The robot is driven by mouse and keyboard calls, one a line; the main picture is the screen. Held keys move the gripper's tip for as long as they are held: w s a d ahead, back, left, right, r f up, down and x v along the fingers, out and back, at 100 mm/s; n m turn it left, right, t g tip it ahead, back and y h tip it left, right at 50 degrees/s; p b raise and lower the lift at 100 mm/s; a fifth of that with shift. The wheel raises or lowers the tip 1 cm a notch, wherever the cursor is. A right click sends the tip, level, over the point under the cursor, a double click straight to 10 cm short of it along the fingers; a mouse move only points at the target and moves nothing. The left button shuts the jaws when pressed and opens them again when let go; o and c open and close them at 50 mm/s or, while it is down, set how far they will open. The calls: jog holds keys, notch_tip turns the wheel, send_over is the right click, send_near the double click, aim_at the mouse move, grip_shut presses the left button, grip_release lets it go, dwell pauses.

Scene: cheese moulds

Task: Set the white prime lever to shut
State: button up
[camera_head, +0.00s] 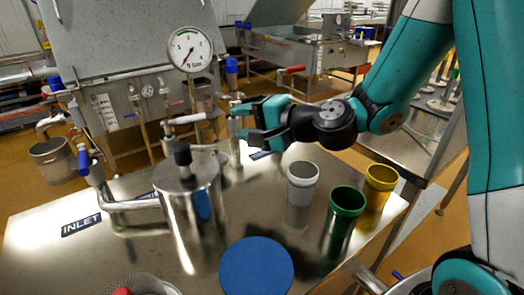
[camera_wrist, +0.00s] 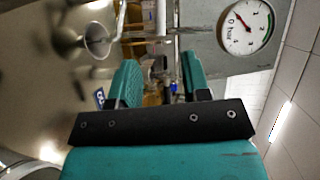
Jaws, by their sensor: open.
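The white prime lever (camera_head: 186,119) sits on a valve above the steel pump, just behind the pot with the black knob. Its handle lies roughly level, pointing right toward my gripper. My gripper (camera_head: 238,121) is open and empty, to the right of the lever's end and apart from it in the picture. The depth between them is hard to judge. In the wrist view my gripper (camera_wrist: 159,75) shows both teal fingers spread, with thin pipework between and beyond them. I cannot clearly pick out the white lever in the wrist view.
A pressure gauge (camera_head: 190,50) stands behind the lever. A steel pot (camera_head: 188,205) is below it. A blue-handled inlet valve (camera_head: 84,160) is at left. White (camera_head: 302,184), green (camera_head: 345,205) and yellow (camera_head: 380,183) cups and a blue disc (camera_head: 256,268) occupy the table's right and front.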

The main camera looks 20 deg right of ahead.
jog(key=s+a+r+n+g+h+p, duration=0.1)
jog(key=s+a+r+n+g+p, duration=0.1)
jog(key=s+n+g, duration=0.3)
jog(key=s+a+r+n+g+h+p, duration=0.2)
jog(key=s+r+n+g+p, duration=0.2)
jog(key=s+n, duration=0.5)
jog(key=s+g, duration=0.1)
jog(key=s, duration=0.4)
jog(key=shift+s+r+n+g+p, duration=0.15)
jog(key=shift+r+n+g+p, duration=0.15)
jog(key=shift+r, duration=0.1)
jog(key=m+t+y+b, duration=0.55)
jog(key=m+t, duration=0.45)
jog(key=m, duration=0.5)
send_near(197, 119)
jog(key=shift+h, duration=0.45)
jog(key=p+x, duration=0.1)
jog(key=x, duration=0.2)
jog(key=p+x, duration=0.1)
jog(key=x, duration=0.3)
jog(key=p+x, duration=0.1)
jog(key=x, duration=0.3)
jog(key=shift+a+r+p, duration=0.3)
jog(key=shift+a, duration=0.05)
